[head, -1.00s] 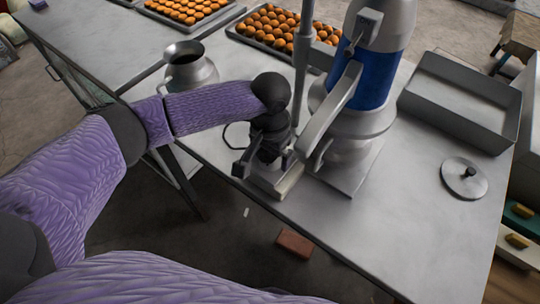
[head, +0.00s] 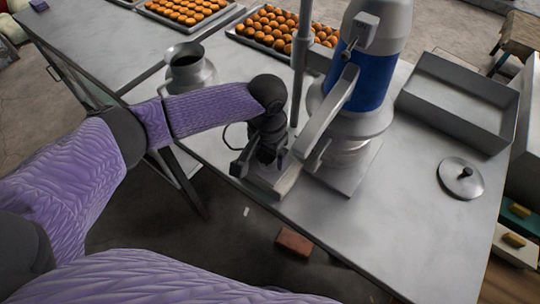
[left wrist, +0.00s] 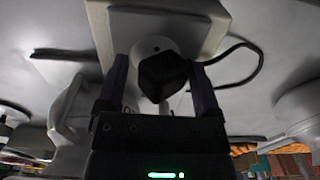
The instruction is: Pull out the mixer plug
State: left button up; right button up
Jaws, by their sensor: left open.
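The mixer (head: 372,85), with a grey body and a blue band, stands on the metal table. In the left wrist view, the black plug (left wrist: 163,75) sits against a pale, plate-like socket (left wrist: 150,45), its dark cord (left wrist: 258,58) looping off to the right. My left gripper (left wrist: 161,88) is open, with one finger on each side of the plug. A gap shows on both sides, wider on the left. In the head view, my left gripper (head: 265,172) is low beside the mixer's base at the table's front edge and hides the plug. My right gripper is not in view.
A metal jug (head: 190,68) stands behind my left forearm. Trays of round orange-brown food (head: 270,28) lie at the back. An empty metal tray (head: 450,110) and a round lid (head: 461,178) are to the right. The front right tabletop is clear.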

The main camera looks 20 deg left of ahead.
pick_arm(q)
jog(key=shift+a, duration=0.1)
jog(key=shift+a+p, duration=0.1)
jog(key=shift+p, duration=0.35)
jog(key=shift+f, duration=0.1)
jog(key=shift+a, duration=0.1)
grip_shut()
jog(key=shift+w+r+p, duration=0.1)
jog(key=shift+r+p, duration=3)
jog(key=shift+p, duration=0.8)
